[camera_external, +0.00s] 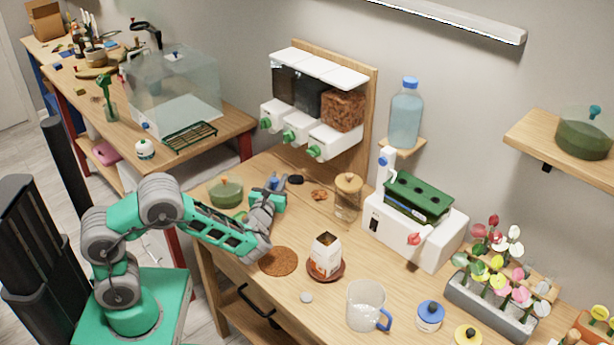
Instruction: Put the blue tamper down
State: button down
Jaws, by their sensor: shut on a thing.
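My gripper (277,200) is over the back left part of the wooden bench, between a green bowl-like pot and a glass jar. It is shut on the blue tamper (272,181), of which only a small blue part shows above the fingers. The fingers and wrist hide the rest of it. I cannot tell whether its lower end touches the bench.
The green pot (226,191) is close on the left, and the cork-lidded jar (347,196) is on the right. A brown round mat (278,261), a carton (326,254) on a saucer and a clear jug (366,304) stand nearer the front.

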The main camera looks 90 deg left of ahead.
jog(key=shift+f, duration=0.55)
jog(key=shift+f+b, duration=0.55)
jog(key=shift+f, duration=0.05)
jog(key=c, duration=1.1)
grip_release()
